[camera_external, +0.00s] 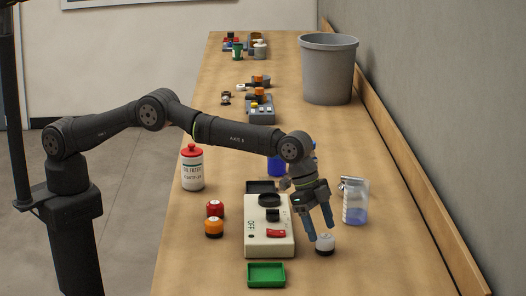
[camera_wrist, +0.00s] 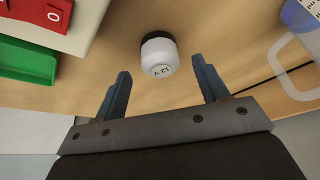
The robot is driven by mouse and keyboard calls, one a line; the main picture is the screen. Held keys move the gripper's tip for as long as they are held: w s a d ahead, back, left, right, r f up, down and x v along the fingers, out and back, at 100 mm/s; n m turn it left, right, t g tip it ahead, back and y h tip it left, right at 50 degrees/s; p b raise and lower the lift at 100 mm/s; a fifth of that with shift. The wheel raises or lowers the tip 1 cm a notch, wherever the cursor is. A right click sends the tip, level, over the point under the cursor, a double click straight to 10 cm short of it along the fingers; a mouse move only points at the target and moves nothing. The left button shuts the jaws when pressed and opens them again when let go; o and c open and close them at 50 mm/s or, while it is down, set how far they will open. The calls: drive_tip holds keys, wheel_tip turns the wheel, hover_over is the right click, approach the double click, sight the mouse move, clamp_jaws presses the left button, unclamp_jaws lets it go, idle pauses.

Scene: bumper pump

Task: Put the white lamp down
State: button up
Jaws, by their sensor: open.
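The white lamp (camera_external: 325,243) has a white cap and a dark base. It stands upright on the bench, just right of the cream switch box. In the wrist view, the white lamp (camera_wrist: 159,55) shows lettering on its top and lies ahead of and between the fingers. My gripper (camera_external: 319,232) is open and points down close to the lamp. In the wrist view, my gripper (camera_wrist: 163,80) has a finger on each side with clear gaps to the lamp. It holds nothing.
The cream box (camera_external: 256,240) with a red switch stands left of the lamp, with a green tray (camera_external: 266,274) before it. A beaker (camera_external: 356,203) with blue liquid stands behind right. Red (camera_external: 215,208) and orange (camera_external: 214,227) lamps sit left. Bench right of the white lamp is clear.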

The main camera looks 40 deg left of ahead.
sight(323, 235)
drive_tip(key=v, duration=0.8)
drive_tip(key=shift+f, duration=0.1)
drive_tip(key=x, duration=1.2)
drive_tip(key=shift+a, duration=0.1)
